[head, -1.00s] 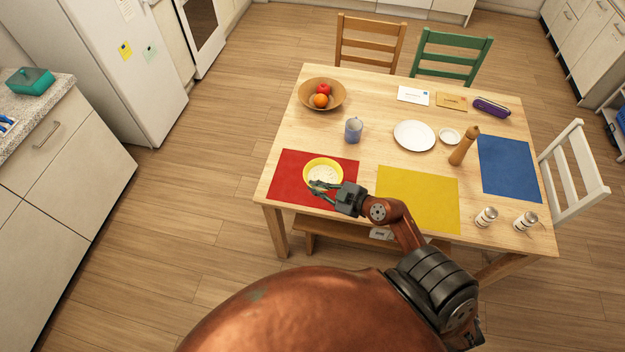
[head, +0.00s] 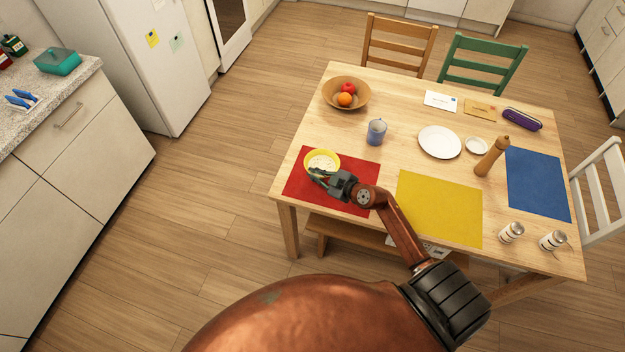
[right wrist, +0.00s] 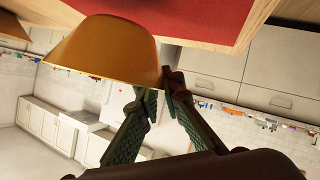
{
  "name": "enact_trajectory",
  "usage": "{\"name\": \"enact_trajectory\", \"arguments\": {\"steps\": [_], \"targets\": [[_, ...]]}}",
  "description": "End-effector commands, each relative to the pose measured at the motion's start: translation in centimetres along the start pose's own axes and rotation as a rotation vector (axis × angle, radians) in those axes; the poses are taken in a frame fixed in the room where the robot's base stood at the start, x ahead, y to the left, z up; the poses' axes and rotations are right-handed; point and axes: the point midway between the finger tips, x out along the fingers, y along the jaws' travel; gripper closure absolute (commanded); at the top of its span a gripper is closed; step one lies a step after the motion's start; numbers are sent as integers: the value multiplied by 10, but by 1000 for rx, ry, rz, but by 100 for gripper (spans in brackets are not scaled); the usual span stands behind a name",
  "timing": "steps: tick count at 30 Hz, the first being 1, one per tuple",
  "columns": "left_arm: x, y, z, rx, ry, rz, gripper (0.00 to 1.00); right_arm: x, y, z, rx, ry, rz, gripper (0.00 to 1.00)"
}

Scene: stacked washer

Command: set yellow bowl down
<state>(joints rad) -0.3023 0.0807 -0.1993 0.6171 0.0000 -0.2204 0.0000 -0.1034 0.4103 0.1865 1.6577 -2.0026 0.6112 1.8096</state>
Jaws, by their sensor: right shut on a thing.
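The yellow bowl (head: 322,160) shows pale contents and appears over the far left part of the red placemat (head: 345,195). My right gripper (head: 318,176) is shut on the near side of the bowl's rim. In the right wrist view the bowl (right wrist: 105,50) looks upside down, its narrow base towards the red mat (right wrist: 200,15) at the top, with the gripper fingers (right wrist: 160,90) at its rim. I cannot tell whether the base touches the mat. My left gripper is not in view.
A blue mug (head: 376,132) and a wooden fruit bowl (head: 346,94) stand behind. A yellow placemat (head: 440,210), a white plate (head: 439,142), a pepper mill (head: 491,157) and a blue placemat (head: 538,185) are to the right. The red mat's right part is bare.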

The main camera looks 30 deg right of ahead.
Motion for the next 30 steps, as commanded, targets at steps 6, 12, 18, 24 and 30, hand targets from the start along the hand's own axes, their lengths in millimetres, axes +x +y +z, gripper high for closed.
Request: {"name": "enact_trajectory", "arguments": {"steps": [6,12,18,24,30], "targets": [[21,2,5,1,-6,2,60,19,-13,24,-1,0,-1,100],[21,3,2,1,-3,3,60,19,-13,25,-1,3,2,100],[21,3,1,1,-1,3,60,20,-14,27,1,2,2,100],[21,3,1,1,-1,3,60,20,-16,28,1,0,0,81],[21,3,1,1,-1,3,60,20,-16,28,1,0,0,75]]}}
